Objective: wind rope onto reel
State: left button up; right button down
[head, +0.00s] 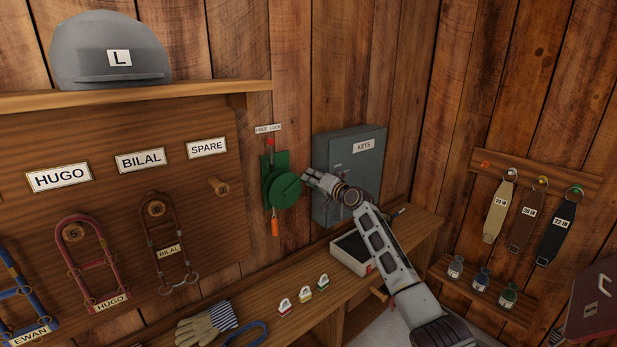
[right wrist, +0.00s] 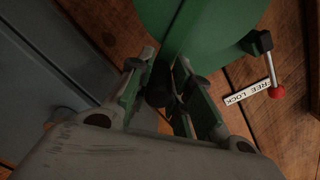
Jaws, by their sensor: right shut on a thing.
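The green reel (head: 282,187) is mounted on a green plate on the wooden wall; its round face also shows in the right wrist view (right wrist: 215,25). An orange piece (head: 275,227) hangs just below it. A red-knobbed lever (head: 270,142) stands above it under a "FREE LOCK" label; the red knob also shows in the right wrist view (right wrist: 277,92). My right gripper (head: 307,180) is at the reel's right side, shut on a dark crank knob (right wrist: 159,92), which its fingers mostly hide. I cannot make out any rope. My left gripper is out of view.
A grey key cabinet (head: 350,160) is close behind and right of my right gripper. Halters hang on a board (head: 110,130) to the left.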

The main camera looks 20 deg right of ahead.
jog(key=shift+w+d+f+m, duration=0.1)
jog(key=shift+d+f+m, duration=0.2)
jog(key=shift+f+m, duration=0.7)
jog(key=shift+w+d+f+m, duration=0.1)
jog(key=shift+d+f+m, duration=0.15)
jog(key=shift+f+m, duration=0.75)
jog(key=shift+r, duration=0.15)
jog(key=c, duration=1.3)
grip_release()
jog(key=shift+o, duration=0.2)
jog(key=shift+s, duration=0.15)
jog(key=v, duration=1.1)
jog(key=shift+s+d, duration=0.3)
